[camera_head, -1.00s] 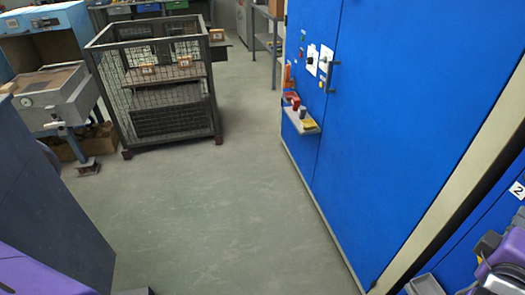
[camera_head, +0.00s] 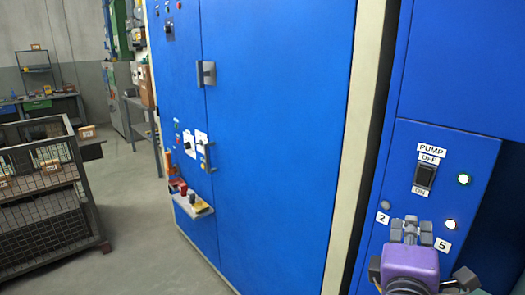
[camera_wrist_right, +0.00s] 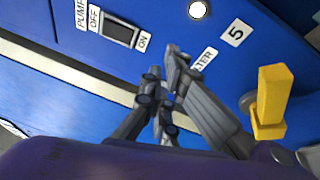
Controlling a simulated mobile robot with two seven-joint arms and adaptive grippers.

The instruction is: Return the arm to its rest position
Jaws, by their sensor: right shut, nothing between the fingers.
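My right gripper (camera_head: 411,230) shows at the lower right of the head view, its purple wrist below dark grey fingers. It is in front of the blue pump panel (camera_head: 468,160), below the pump switch (camera_head: 424,176). In the right wrist view the fingers of the right gripper (camera_wrist_right: 165,68) are together with nothing between them, and the pump switch (camera_wrist_right: 120,31) is at the upper left. Whether the fingers touch the panel I cannot tell. My left gripper is in neither view.
A yellow handle (camera_wrist_right: 271,98) stands out from the panel, right of the fingers. Lit white lamps (camera_head: 463,179) show beside the switch. A tall blue cabinet (camera_head: 275,130) has a small shelf (camera_head: 200,212) holding items. A wire-mesh crate (camera_head: 45,215) stands left; the floor (camera_head: 150,262) between is clear.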

